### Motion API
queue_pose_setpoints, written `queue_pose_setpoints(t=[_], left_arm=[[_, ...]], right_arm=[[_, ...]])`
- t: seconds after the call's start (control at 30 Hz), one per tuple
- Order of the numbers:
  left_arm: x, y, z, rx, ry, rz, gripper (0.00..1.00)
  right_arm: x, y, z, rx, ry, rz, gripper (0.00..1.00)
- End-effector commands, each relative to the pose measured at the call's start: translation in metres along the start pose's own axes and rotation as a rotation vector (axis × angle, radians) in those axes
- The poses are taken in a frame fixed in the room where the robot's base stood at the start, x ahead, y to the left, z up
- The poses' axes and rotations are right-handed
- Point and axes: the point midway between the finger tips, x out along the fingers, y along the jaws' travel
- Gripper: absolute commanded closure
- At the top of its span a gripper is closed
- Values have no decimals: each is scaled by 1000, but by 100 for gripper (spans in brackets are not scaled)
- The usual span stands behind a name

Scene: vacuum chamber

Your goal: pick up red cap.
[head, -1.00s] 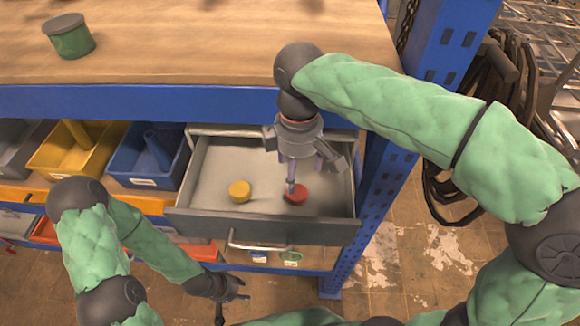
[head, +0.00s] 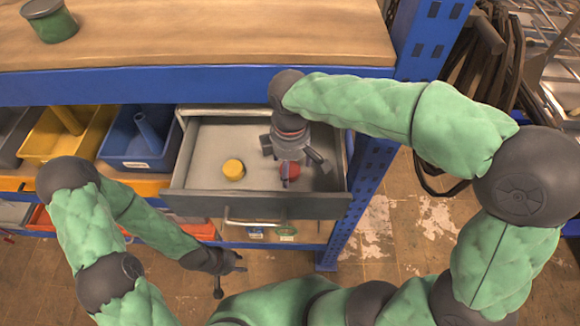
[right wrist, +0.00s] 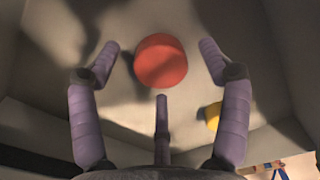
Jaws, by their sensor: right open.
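The red cap (head: 290,171) lies on the floor of the open grey drawer (head: 255,207), right of its middle. My right gripper (head: 289,180) reaches down into the drawer over the cap and partly hides it in the head view. In the right wrist view the red cap (right wrist: 160,61) sits just beyond and between the spread purple fingers of my right gripper (right wrist: 160,75). The fingers are open and hold nothing; whether any touches the cap I cannot tell. My left gripper (head: 230,276) is low in front of the shelf, away from the drawer; its finger opening is unclear.
A yellow cap (head: 233,169) lies in the drawer left of the red cap. The drawer walls surround both. A wooden shelf top (head: 220,35) with a green canister (head: 50,20) is above. Yellow (head: 60,140) and blue bins (head: 137,145) stand left.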

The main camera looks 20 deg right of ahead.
Motion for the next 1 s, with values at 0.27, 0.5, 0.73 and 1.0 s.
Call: queue_pose_setpoints(t=[0.27, 0.5, 0.73, 1.0], left_arm=[[-1, 0, 0, 0, 0, 0, 60], [-1, 0, 0, 0, 0, 0, 60], [-1, 0, 0, 0, 0, 0, 60], [0, 0, 0, 0, 0, 0, 60]], right_arm=[[9, 0, 0, 0, 0, 0, 23], [9, 0, 0, 0, 0, 0, 67], [9, 0, 0, 0, 0, 0, 68], [4, 0, 0, 0, 2, 2, 68]])
